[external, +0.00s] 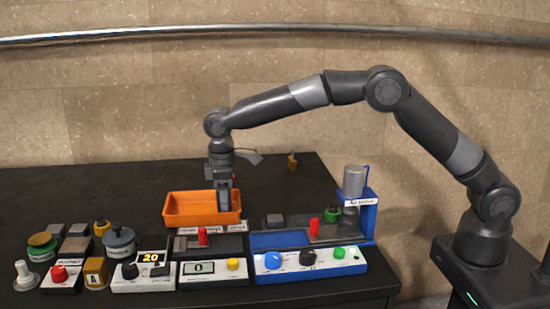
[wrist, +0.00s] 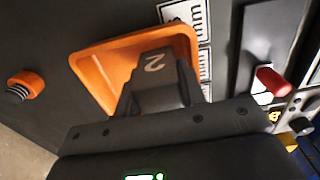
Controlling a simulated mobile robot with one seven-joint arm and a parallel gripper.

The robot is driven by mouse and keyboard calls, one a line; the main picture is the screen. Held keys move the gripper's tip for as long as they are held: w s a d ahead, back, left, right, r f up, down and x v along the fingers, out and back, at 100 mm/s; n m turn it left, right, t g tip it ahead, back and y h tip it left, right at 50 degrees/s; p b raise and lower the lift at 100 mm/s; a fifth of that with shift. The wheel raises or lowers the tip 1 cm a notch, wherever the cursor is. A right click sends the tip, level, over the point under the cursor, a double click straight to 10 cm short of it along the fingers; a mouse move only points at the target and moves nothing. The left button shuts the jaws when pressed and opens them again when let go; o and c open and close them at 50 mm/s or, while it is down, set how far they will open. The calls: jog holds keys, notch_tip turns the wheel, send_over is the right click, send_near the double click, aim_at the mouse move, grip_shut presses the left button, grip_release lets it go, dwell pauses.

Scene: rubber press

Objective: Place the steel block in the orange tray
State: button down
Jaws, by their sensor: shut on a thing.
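The orange tray (external: 183,221) stands on the dark table, left of the picture's centre in the external view, and it fills the upper middle of the wrist view (wrist: 96,73). My gripper (external: 224,205) points down at the tray's right end. In the wrist view my gripper (wrist: 160,90) is shut on a dark grey block marked "2", the steel block (wrist: 153,66), which overlaps the tray in that picture. The block's lower part is hidden, so I cannot tell whether it touches the tray floor. The tray's visible inside looks empty otherwise.
A blue press stand (external: 356,222) is at right. Control boxes (external: 212,272) line the front edge. Several small blocks and pots crowd the left front. The table behind the tray is mostly clear.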

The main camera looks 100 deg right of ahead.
jog(key=shift+f, duration=0.7)
jog(key=c, duration=1.2)
grip_release()
jog(key=shift+f, duration=0.2)
